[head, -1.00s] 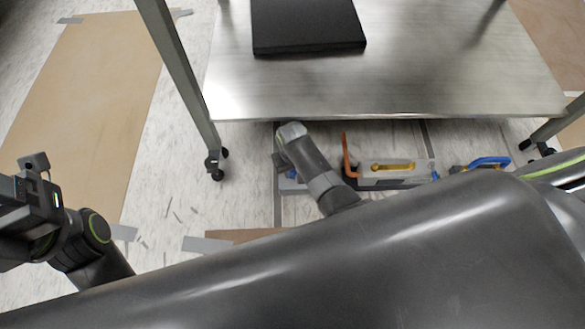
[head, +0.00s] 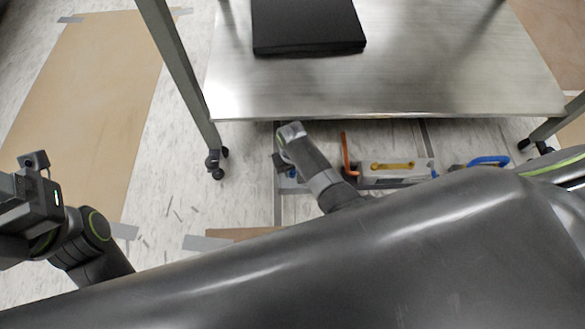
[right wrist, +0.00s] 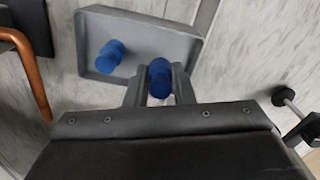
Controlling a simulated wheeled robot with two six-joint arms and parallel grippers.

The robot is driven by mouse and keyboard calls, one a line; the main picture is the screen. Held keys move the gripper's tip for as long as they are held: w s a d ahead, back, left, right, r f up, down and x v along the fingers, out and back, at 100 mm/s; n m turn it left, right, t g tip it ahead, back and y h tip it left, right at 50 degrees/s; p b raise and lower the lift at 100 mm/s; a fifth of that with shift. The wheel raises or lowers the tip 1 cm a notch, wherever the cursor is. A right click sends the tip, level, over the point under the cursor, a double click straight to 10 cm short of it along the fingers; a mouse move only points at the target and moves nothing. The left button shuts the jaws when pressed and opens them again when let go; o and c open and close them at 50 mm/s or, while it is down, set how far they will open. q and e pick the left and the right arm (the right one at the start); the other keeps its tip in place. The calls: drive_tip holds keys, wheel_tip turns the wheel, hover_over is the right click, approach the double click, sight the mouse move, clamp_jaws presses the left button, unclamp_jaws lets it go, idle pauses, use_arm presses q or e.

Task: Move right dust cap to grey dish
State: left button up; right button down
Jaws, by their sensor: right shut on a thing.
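My right gripper (right wrist: 158,84) is shut on a blue dust cap (right wrist: 159,72), seen between its two fingers in the right wrist view. The grey dish (right wrist: 187,40) is a shallow tray with a raised rim, just beyond the fingers. A second blue cap (right wrist: 108,57) lies in the dish toward its left side. The held cap appears at the dish's near edge; I cannot tell its height above it. In the head view my right gripper (head: 282,163) points down beside the steel table, largely hidden by its own wrist. My left gripper (head: 28,205) is at the left edge, its fingers unclear.
A steel table (head: 400,85) with a black slab (head: 308,25) stands ahead. Near its front edge are an orange handle (head: 346,153), a grey case with a yellow handle (head: 393,166) and a blue handle (head: 489,160). My own dark arm link covers the foreground.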

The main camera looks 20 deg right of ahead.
drive_tip(key=shift+f, duration=0.35)
drive_tip(key=shift+f, duration=0.3)
drive_tip(key=shift+f+b, duration=0.4)
idle(0.5)
drive_tip(key=c, duration=1.2)
unclamp_jaws()
drive_tip(key=shift+o, duration=0.6)
drive_tip(key=o, duration=0.4)
drive_tip(key=shift+a, duration=0.1)
